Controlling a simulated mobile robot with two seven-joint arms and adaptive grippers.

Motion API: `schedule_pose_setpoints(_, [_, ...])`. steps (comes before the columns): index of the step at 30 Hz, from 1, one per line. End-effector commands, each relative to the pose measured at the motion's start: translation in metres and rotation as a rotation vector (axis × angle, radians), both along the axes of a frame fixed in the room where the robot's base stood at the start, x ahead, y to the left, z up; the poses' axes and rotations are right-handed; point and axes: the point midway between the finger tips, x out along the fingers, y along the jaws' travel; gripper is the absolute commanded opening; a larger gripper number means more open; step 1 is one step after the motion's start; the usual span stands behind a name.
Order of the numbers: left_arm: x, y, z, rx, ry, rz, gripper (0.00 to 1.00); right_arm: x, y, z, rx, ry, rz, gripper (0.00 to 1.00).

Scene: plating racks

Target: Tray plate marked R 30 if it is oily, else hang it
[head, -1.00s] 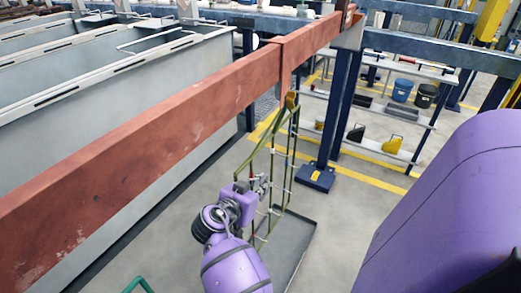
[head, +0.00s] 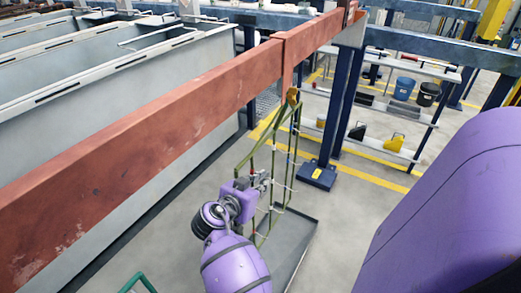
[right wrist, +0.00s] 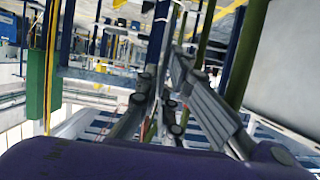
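An olive-green rack frame (head: 272,165) hangs by a hook (head: 293,97) from the red beam (head: 170,105). Small clips or pegs show along its bars. My right gripper (head: 265,181) is at the near side of the rack, and its fingers look apart. In the right wrist view, the two fingers (right wrist: 172,75) show a gap with no plate seen between them. Green bars (right wrist: 247,50) stand just to their right. No plate or R 30 mark can be read. A shallow grey tray (head: 302,243) lies on the floor under the rack. My left gripper is not in view.
Large grey tanks (head: 120,115) stand behind the beam at left. A blue post with a foot (head: 317,177) stands right of the rack. Shelves at right hold blue (head: 403,88) and black (head: 427,94) buckets. A teal tube (head: 138,282) shows at the bottom edge.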

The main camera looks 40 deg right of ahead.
Motion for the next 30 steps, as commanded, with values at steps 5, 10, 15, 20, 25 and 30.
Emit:
schedule_pose_setpoints(5, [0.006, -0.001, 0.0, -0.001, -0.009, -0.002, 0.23, -0.001, 0.002, -0.006, 0.009, 0.008, 0.001, 0.27])
schedule_pose_setpoints(10, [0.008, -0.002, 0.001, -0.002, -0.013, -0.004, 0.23, -0.002, 0.002, -0.007, 0.011, 0.01, 0.0, 0.27])
schedule_pose_setpoints(15, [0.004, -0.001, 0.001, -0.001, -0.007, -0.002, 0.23, -0.002, 0.003, -0.008, 0.013, 0.013, 0.0, 0.27])
schedule_pose_setpoints(20, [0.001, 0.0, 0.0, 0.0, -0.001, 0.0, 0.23, -0.004, 0.012, -0.005, 0.015, 0.013, 0.002, 0.27])
schedule_pose_setpoints(25, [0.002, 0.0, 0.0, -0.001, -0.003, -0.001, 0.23, -0.012, 0.04, 0.006, 0.017, 0.012, 0.005, 0.27])
schedule_pose_setpoints(30, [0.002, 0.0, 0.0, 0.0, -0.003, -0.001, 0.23, -0.021, 0.071, 0.025, 0.012, 0.005, 0.003, 0.27])
